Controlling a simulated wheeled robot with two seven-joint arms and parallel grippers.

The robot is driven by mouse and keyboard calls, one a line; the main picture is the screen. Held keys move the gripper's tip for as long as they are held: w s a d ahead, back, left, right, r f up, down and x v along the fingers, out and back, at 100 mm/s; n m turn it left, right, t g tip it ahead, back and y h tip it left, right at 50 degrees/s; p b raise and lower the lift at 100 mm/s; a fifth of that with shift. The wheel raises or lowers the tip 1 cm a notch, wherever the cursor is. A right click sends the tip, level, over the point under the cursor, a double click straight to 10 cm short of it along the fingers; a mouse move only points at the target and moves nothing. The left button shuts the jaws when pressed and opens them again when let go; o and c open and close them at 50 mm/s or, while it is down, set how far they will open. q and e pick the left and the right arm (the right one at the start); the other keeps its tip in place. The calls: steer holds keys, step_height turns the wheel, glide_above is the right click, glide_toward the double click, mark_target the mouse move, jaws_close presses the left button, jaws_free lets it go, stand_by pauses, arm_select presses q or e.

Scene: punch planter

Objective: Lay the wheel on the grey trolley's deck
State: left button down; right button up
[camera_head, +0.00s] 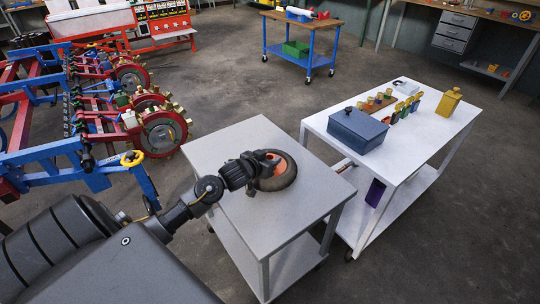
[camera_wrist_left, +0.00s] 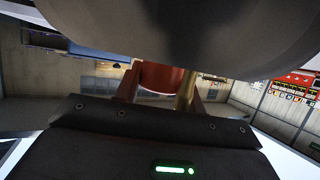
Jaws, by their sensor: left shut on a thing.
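The wheel (camera_head: 287,179) has a dark tyre and an orange-red hub. It is over the right part of the grey trolley's deck (camera_head: 232,142) in the head view. My left gripper (camera_head: 266,163) reaches in from the left and is shut on the wheel by its hub side. Whether the tyre touches the deck cannot be told. In the left wrist view the tyre (camera_wrist_left: 200,35) fills the top, with the red hub (camera_wrist_left: 160,78) below it, between the fingers. My right gripper is not in view.
A white table (camera_head: 415,178) close to the right of the trolley bears a blue box (camera_head: 357,132), small pots and a yellow bottle (camera_head: 448,102). The red and blue planter (camera_head: 85,120) stands at the left. The rest of the grey deck is bare.

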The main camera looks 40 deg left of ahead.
arm_select(q)
steer(key=shift+w+r, duration=0.1)
steer(key=shift+r, duration=0.15)
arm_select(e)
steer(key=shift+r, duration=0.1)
arm_select(q)
steer(key=c, duration=1.3)
jaws_free()
steer(key=shift+f, duration=0.35)
steer(key=o, duration=0.4)
steer(key=shift+s, duration=0.2)
steer(key=shift+o, duration=0.2)
steer(key=shift+r, duration=0.1)
steer(key=shift+s+d+r, duration=0.1)
steer(key=shift+s, duration=0.05)
steer(key=p+v, duration=0.1)
steer(key=v, duration=1)
steer(key=shift+s, duration=0.3)
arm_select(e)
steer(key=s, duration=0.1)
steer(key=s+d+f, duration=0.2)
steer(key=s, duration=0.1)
arm_select(q)
steer(key=shift+r, duration=0.1)
